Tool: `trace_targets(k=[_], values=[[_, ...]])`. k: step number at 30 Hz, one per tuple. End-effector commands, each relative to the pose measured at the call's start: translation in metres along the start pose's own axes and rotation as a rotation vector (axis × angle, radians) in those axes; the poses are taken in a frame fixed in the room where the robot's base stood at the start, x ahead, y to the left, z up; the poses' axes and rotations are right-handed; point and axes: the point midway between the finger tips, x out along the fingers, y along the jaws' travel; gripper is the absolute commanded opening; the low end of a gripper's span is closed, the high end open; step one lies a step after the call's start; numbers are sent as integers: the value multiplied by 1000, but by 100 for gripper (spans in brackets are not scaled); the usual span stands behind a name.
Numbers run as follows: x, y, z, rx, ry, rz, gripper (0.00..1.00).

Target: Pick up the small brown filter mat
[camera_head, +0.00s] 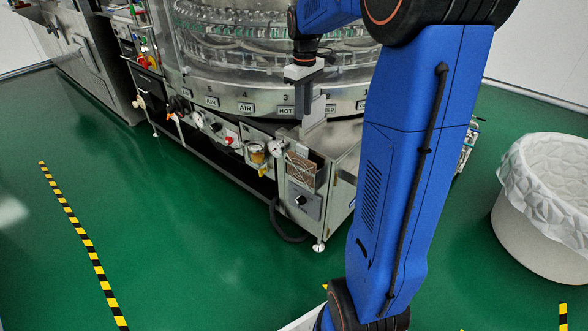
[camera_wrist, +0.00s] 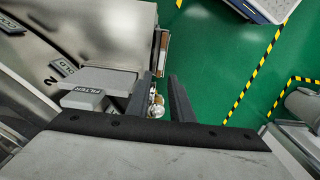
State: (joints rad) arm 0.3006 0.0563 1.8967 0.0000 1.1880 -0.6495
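The small brown filter mat (camera_head: 300,170) stands in a metal holder on the front corner of the washer. In the wrist view a thin brown edge (camera_wrist: 163,48) beside the machine's side looks like the same mat, seen nearly edge-on. My gripper (camera_head: 303,108) is above the washer's front ledge, higher than the mat and apart from it. In the wrist view my gripper (camera_wrist: 161,78) shows two dark fingers with a gap between them and nothing held. The mat's lower part is hidden in the holder.
The rotary washer (camera_head: 245,100) with numbered labels stands behind the mat. A grey block marked FILTER (camera_wrist: 88,97) is close to my left finger. Gauges and knobs (camera_head: 200,120) line the front. A lined white bin (camera_head: 545,225) stands right. Green floor (camera_head: 200,260) is open in front.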

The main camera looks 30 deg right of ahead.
Motion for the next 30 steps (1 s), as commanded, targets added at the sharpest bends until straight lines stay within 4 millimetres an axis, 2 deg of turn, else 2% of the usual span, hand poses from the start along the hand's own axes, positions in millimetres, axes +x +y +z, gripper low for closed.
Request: trace_targets(k=[18,30], values=[[102,-1,1,0,-3,-3,20],[134,-3,0,0,-3,-2,20]])
